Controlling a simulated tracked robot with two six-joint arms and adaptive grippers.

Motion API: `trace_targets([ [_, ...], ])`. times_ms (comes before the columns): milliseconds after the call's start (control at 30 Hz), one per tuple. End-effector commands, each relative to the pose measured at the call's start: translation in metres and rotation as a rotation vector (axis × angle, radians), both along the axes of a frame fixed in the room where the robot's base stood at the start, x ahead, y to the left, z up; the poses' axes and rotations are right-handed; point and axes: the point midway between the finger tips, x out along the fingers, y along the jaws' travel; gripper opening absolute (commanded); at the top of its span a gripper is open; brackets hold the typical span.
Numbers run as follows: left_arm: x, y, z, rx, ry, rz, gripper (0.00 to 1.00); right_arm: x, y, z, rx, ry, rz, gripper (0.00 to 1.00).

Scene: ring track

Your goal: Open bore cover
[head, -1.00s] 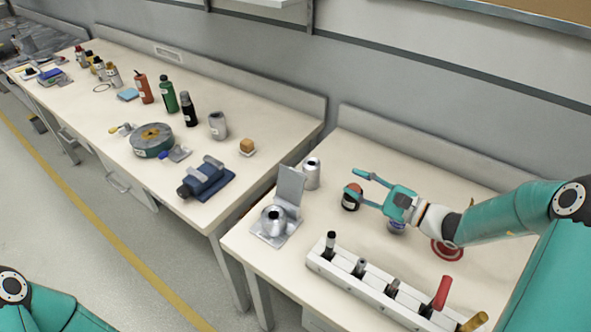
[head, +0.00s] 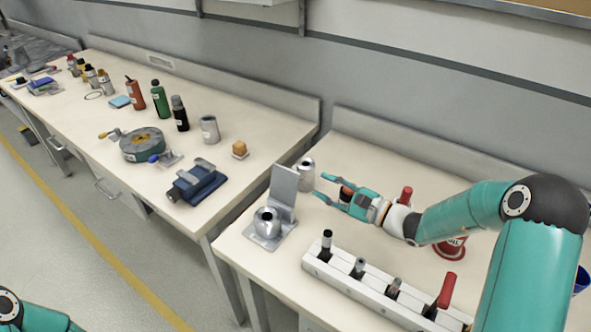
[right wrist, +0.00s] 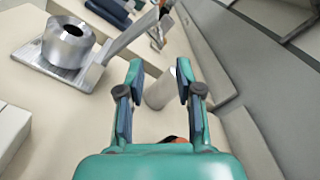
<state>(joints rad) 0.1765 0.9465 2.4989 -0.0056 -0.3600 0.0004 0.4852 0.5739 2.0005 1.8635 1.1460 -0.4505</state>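The bore fixture is a grey metal base with a round silver bore (head: 266,222). A flat grey hinged cover (head: 283,189) stands raised at its back edge, leaving the bore's top uncovered. In the right wrist view the bore (right wrist: 68,40) is at upper left, with the cover (right wrist: 122,38) seen nearly edge-on beside it. My right gripper (head: 321,186) is open and empty, to the right of the cover and apart from it. Its two spread fingers also show in the right wrist view (right wrist: 160,82). My left gripper is out of view.
A silver can (head: 306,174) stands just behind the cover, beyond my right fingertips. A white rack (head: 375,291) with upright tools lies in front. A blue vise (head: 197,184) and several bottles stand on the left bench. A gap separates the benches.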

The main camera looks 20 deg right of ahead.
Motion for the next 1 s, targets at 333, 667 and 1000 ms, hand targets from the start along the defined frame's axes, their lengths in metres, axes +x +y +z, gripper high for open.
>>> trace_targets([
  [333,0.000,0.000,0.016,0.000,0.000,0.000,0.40,0.057,0.045,0.002,0.001,-0.001,0.005,0.35],
  [667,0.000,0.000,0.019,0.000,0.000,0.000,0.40,0.078,0.060,0.000,0.000,0.000,0.003,0.35],
  [1000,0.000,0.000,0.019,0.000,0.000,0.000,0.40,0.078,0.061,0.000,0.000,0.000,0.003,0.20],
])
